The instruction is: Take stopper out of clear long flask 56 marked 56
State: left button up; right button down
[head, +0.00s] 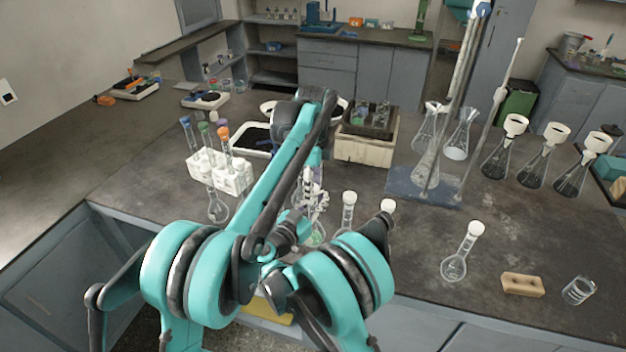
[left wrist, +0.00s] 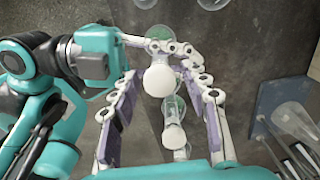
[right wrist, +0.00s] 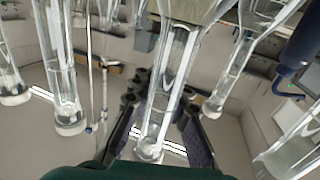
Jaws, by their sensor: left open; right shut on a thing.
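My right gripper (right wrist: 165,108) is shut on the neck of a clear long flask (right wrist: 178,60), which looks turned over in the right wrist view with its pale stopper (right wrist: 149,149) low. In the left wrist view, a white stopper (left wrist: 158,80) lies between the spread purple pads of my left gripper (left wrist: 164,88). My left gripper is open around it, with gaps at both sides. My right gripper's fingers reach in beyond this stopper, near a greenish flask bottom (left wrist: 158,33). In the head view my arms partly hide this flask (head: 316,237). I cannot read any number.
Other stoppered flasks stand close by, one (head: 348,212) right of the grippers and one (head: 461,255) farther right. A white tube rack (head: 232,183) is at left. A sponge-like block (head: 523,285) and a beaker (head: 578,291) lie right. The right front bench is mostly clear.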

pick_arm(q)
grip_shut()
jog(key=n, duration=2.5)
jog(key=shift+w+r, duration=0.1)
jog(key=n, duration=0.4)
jog(key=shift+r, duration=0.15)
